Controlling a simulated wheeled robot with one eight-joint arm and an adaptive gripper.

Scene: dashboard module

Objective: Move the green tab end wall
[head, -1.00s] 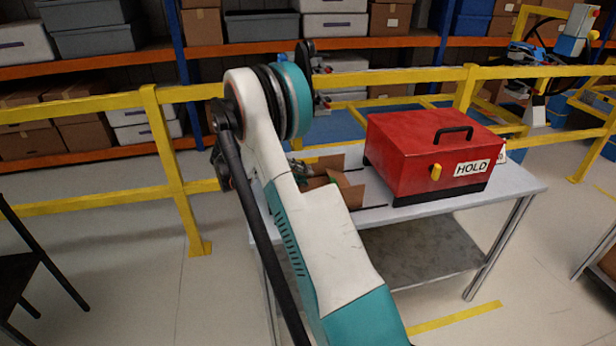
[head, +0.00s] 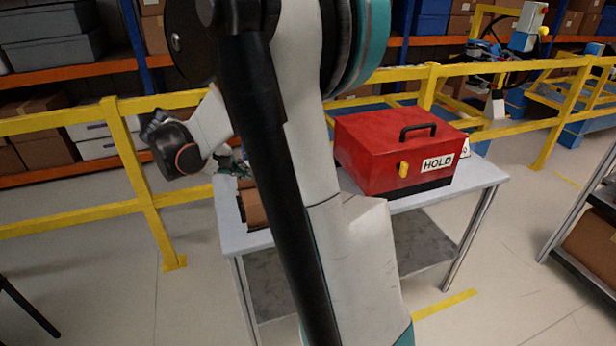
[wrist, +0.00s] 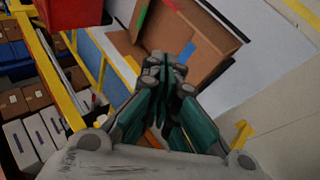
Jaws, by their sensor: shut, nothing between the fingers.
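An open brown cardboard box (wrist: 205,38) lies on the table, with coloured tabs on its edges. The green tab (wrist: 142,19) marks its end wall at the upper left of the box in the wrist view. A blue tab (wrist: 187,54) and a red tab (wrist: 173,4) show on other edges. My gripper (wrist: 165,62) is shut and empty, its fingertips pointing at the box and overlapping its near edge in the picture. Whether they touch it I cannot tell. In the head view my arm hides most of the box (head: 254,212).
A red case (head: 395,150) marked HOLD stands on the same grey table (head: 405,203), right of the box. A yellow railing (head: 125,150) runs behind the table, with loaded shelves beyond. Bare table lies beside the box in the wrist view.

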